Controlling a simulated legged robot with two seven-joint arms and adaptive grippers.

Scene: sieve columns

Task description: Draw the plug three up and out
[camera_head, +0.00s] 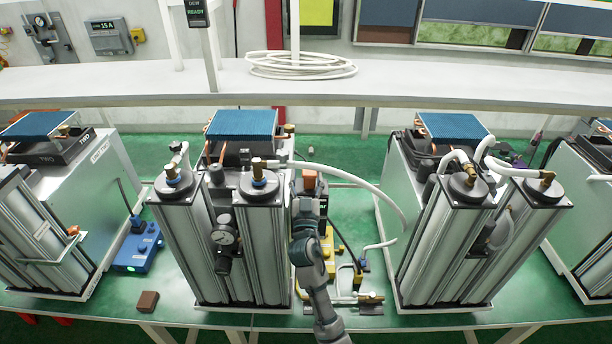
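My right gripper (306,212) is at the middle of the head view, its arm rising from the bottom edge. It is beside the right side of the middle sieve columns (268,245), over the gap between the column units. Its fingers are seen from behind, so I cannot tell whether they are open or shut, or what they touch. A brown-orange block (309,180) and dark parts show just beyond it. I cannot make out a plug marked three; the gripper and arm hide part of this area. My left gripper is not in view.
Another column unit (440,240) stands to the right. A white hose (375,187) arcs across the gap. Yellow parts (346,262) and fittings lie low behind my arm. A blue box (139,247) and a brown block (148,301) are left on the green bench.

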